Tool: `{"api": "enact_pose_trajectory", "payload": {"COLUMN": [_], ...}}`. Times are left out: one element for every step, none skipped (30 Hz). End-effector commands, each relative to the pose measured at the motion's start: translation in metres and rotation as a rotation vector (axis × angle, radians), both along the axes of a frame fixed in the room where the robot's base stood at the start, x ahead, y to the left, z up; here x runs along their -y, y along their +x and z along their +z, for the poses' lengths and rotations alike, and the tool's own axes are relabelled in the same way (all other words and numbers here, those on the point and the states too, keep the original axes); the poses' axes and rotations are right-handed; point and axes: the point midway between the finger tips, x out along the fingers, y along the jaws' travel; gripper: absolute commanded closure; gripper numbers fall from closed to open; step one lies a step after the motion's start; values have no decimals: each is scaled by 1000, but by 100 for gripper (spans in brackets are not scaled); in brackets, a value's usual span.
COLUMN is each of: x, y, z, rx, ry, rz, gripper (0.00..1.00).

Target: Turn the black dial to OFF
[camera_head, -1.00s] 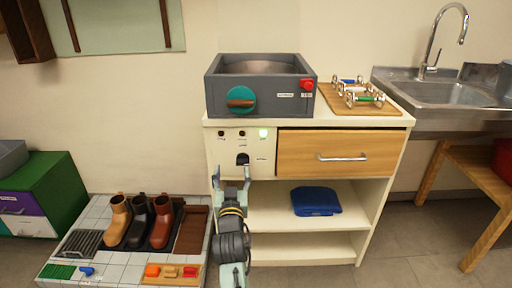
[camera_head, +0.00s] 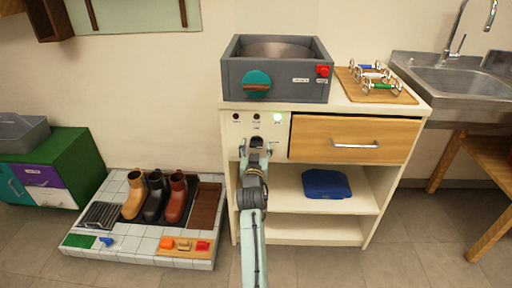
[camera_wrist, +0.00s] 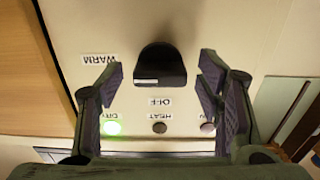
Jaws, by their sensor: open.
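The black dial (camera_head: 257,141) is on the cream front panel (camera_head: 232,150), left of the wooden drawer. In the wrist view the dial (camera_wrist: 160,66) appears between and slightly beyond my two fingers, with a visible gap on each side. A short white mark shows on its lower left face; I cannot tell which setting it points to. The inverted OFF label (camera_wrist: 160,102) is below the dial, and the WARM label (camera_wrist: 98,59) is to its left. My gripper (camera_head: 255,152) is open and empty in front of the panel; it also shows in the wrist view (camera_wrist: 158,80).
A green lamp (camera_wrist: 111,128) is lit beside the DRY label; the other lamps are dark. The wooden drawer (camera_head: 348,138) is shut to the right. Boots (camera_head: 155,198) stand on a tiled platform at left.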

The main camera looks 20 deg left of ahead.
Motion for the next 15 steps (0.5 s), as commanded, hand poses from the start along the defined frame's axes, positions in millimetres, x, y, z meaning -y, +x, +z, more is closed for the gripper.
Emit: {"api": "enact_pose_trajectory", "payload": {"x": [0, 0, 0, 0, 0, 0, 0, 0, 0, 0, 0, 0, 0, 0, 0], "y": [1, 1, 1, 1, 1, 1, 1, 1, 1, 1, 0, 0, 0, 0, 0], "z": [0, 0, 0, 0, 0, 0, 0, 0, 0, 0, 0, 0, 0, 0, 0], "rx": [0, 0, 0, 1, 1, 1, 1, 1, 1, 1, 1, 1, 1, 1, 1], "ry": [0, 0, 0, 0, 0, 0, 0, 0, 0, 0, 0, 0, 0, 0, 0], "rz": [0, 0, 0, 0, 0, 0, 0, 0, 0, 0, 0, 0, 0, 0, 0], "gripper": [40, 40, 40, 40, 40, 40, 40, 42, 45, 47, 49, 51, 53, 55, 58]}}
